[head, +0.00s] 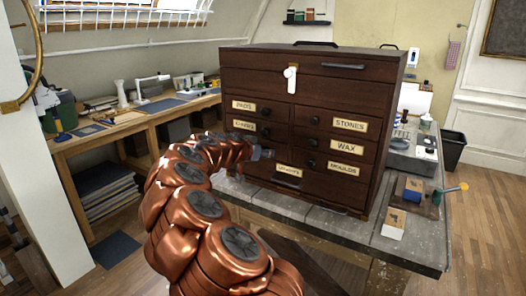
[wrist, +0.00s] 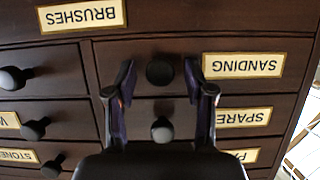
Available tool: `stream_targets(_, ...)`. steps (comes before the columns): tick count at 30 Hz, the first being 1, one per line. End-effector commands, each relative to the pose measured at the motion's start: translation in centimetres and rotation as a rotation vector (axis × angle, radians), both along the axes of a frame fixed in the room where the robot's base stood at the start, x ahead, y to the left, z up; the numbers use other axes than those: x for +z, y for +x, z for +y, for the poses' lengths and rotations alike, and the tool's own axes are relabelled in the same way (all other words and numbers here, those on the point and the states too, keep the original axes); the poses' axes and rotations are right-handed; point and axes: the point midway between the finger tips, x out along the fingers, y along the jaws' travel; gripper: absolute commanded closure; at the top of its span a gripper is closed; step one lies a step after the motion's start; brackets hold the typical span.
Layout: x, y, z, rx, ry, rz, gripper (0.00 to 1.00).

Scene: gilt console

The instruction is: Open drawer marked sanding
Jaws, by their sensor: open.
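The wrist view is upside down. The drawer marked sanding (wrist: 225,47) is shut, with its label (wrist: 243,65) to the right of a round dark knob (wrist: 160,70). My gripper (wrist: 160,73) is open, with one finger on each side of that knob. I cannot tell whether the fingers touch it. In the head view my gripper (head: 264,153) is at the front of the dark wooden chest (head: 312,85), and my copper arm hides the sanding label.
The brushes drawer (wrist: 150,18) and the spare drawer (wrist: 190,115) adjoin it. Drawers marked wax (head: 346,147) and stones (head: 350,125) are at the right. The chest stands on a grey bench (head: 330,228). Small blocks (head: 395,222) lie at the bench's right.

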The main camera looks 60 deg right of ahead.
Motion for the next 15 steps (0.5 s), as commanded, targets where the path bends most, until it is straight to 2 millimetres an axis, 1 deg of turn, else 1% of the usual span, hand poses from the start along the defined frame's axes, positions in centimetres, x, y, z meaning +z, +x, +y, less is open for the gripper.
stream_targets(3,0.0,0.01,0.01,0.0,0.0,0.0,0.46)
stream_targets(4,0.01,0.02,0.02,0.0,0.0,0.0,0.49)
stream_targets(15,0.0,0.03,0.03,0.0,0.0,0.0,0.87)
